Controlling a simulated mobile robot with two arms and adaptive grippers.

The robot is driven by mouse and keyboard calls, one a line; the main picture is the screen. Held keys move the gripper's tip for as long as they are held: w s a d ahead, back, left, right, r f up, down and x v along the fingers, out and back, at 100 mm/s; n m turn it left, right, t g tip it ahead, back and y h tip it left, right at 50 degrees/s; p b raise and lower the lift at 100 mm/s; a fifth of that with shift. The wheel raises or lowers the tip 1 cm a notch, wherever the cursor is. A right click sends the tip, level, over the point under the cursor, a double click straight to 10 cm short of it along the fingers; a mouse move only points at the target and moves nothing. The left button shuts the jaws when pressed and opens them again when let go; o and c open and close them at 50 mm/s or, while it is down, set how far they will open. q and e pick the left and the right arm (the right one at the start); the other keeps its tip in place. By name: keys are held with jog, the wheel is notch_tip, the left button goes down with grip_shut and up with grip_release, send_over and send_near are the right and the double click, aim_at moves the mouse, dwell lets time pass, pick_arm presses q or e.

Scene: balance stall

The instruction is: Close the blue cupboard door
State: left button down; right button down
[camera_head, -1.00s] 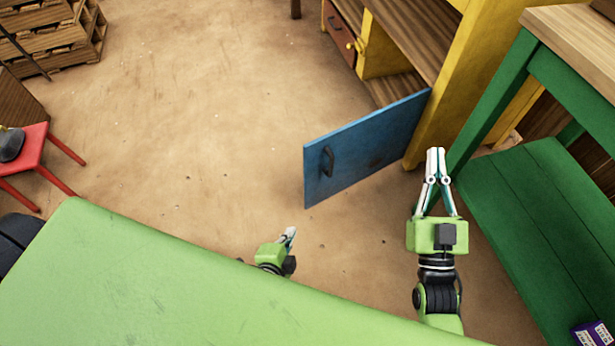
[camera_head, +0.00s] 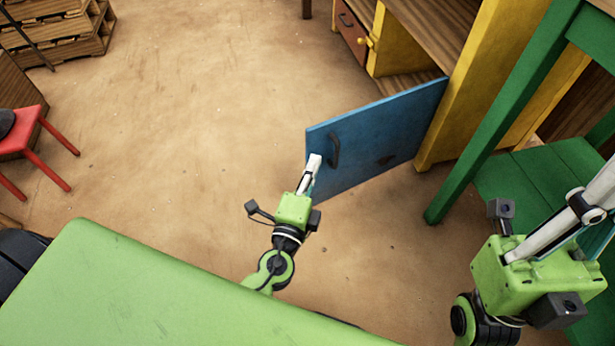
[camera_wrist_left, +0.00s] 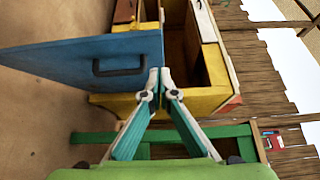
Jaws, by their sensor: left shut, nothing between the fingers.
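The blue cupboard door (camera_head: 375,135) stands wide open, swung out from the yellow cupboard (camera_head: 490,85). Its dark handle (camera_head: 335,151) is near the free edge. My left gripper (camera_head: 314,161) is shut and empty, its tips at the door's free edge beside the handle. In the left wrist view my gripper (camera_wrist_left: 159,74) has its tips together at the edge of the blue door (camera_wrist_left: 70,62), with the handle (camera_wrist_left: 118,68) to the left. I cannot tell whether they touch the door. My right gripper (camera_head: 600,188) is at the right edge, its tips cut off.
A green table frame (camera_head: 500,115) with a low green shelf (camera_head: 540,175) stands right of the cupboard. A red stool (camera_head: 30,130) and wooden pallets (camera_head: 55,45) are at the left. Sandy floor (camera_head: 200,110) left of the door is clear.

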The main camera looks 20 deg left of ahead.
aim_at(314, 132)
pick_arm(q)
jog(key=w, duration=0.1)
jog(key=w+a, duration=0.1)
jog(key=w, duration=0.1)
jog(key=w+a, duration=0.1)
jog(key=w, duration=0.1)
jog(key=shift+w+a, duration=0.55)
jog(key=shift+a, duration=0.05)
